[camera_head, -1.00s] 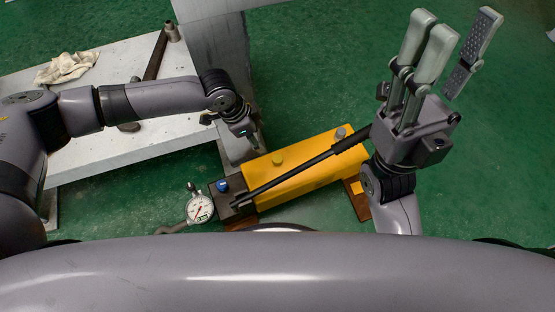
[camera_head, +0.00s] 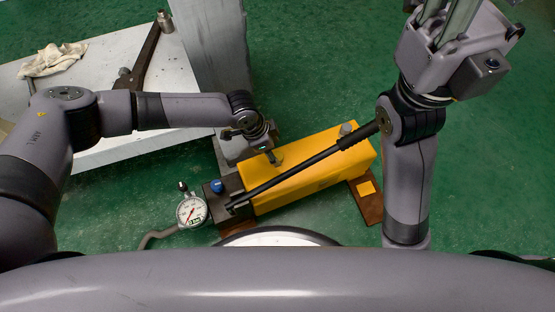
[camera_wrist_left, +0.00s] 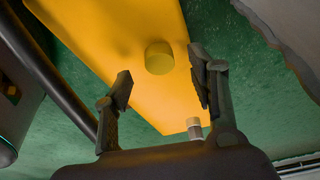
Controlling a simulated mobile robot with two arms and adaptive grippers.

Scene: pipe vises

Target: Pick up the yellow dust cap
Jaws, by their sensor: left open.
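The yellow dust cap (camera_wrist_left: 159,57) is a short round cylinder on top of the yellow pump body (camera_wrist_left: 100,35). In the left wrist view it stands just beyond the gap between the fingers of my left gripper (camera_wrist_left: 160,80). The gripper is open and empty, with a finger on either side of the gap. In the head view my left gripper (camera_head: 271,154) is over the far edge of the pump body and largely hides the cap. My right gripper (camera_head: 445,14) is at the top right, its fingertips cut off by the frame, so its opening is unclear.
A black pump handle (camera_head: 300,172) runs along the pump body. A round gauge (camera_head: 192,211) and a blue knob (camera_head: 217,186) are at its left end. A metal-topped bench (camera_head: 110,150) with a white rag (camera_head: 52,59) stands at the left. Green floor lies around the pump.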

